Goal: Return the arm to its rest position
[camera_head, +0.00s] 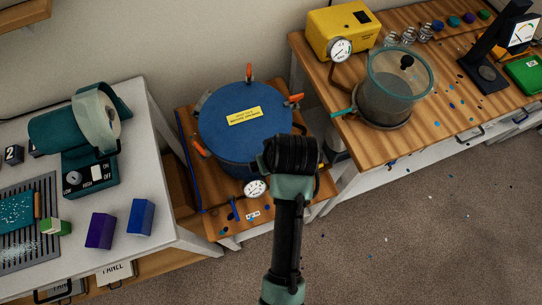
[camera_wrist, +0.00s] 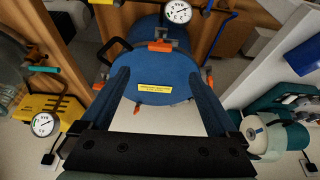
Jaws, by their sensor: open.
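My arm reaches up from the bottom of the head view, with its dark wrist in front of the lower right edge of a blue round pressure pot. My fingers are hidden in that view. In the wrist view my gripper (camera_wrist: 162,72) is open, its two dark fingers spread wide with nothing between them but the view of the pot. The blue pot (camera_head: 235,130) has a yellow label on its lid, orange-handled clamps and a dial gauge (camera_head: 255,189) at its front. The pot's lid also shows in the wrist view (camera_wrist: 165,97), beyond the fingers.
The pot stands on a low wooden stand (camera_head: 188,158) between two benches. The right wooden bench (camera_head: 450,97) holds a clear chamber (camera_head: 388,105) and a yellow pump (camera_head: 340,30). The left white bench (camera_head: 140,175) holds a teal machine (camera_head: 85,145) and small blocks. Floor at lower right is open.

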